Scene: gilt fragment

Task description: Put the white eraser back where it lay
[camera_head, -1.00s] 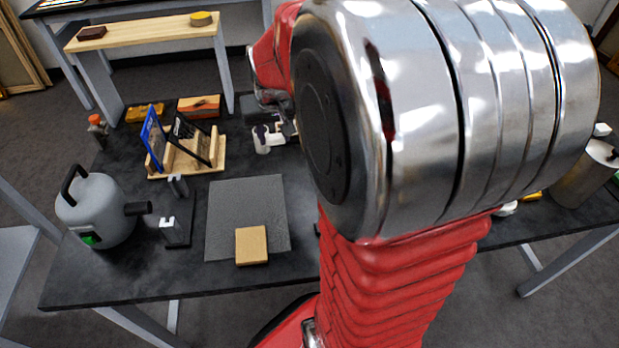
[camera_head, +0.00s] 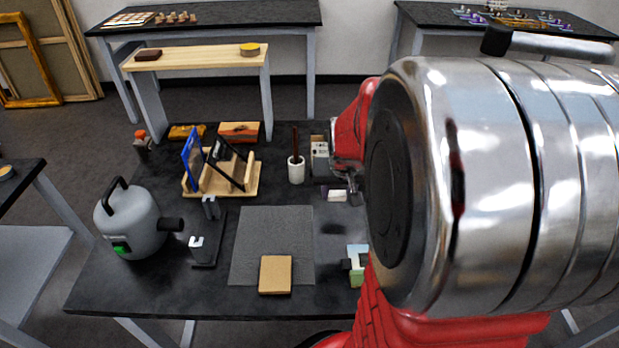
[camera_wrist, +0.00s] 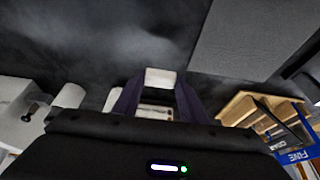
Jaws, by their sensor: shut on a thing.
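The white eraser (camera_wrist: 164,77) is between the two purple fingers of my gripper (camera_wrist: 157,92) in the wrist view. My gripper is shut on it. In the head view the eraser (camera_head: 338,195) shows as a small white block just left of my large silver arm joint, with my gripper (camera_head: 330,191) partly hidden around it. A dark patch, seemingly a shadow, lies on the black tabletop (camera_head: 215,298) below, and the eraser looks held above the surface.
A white cup (camera_head: 297,173) with a brown stick stands left of my gripper. A wooden rack (camera_head: 250,189), a grey mat (camera_head: 262,228), a tan block (camera_head: 275,275) and a grey canister (camera_head: 125,225) are further left. My arm hides the table's right side.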

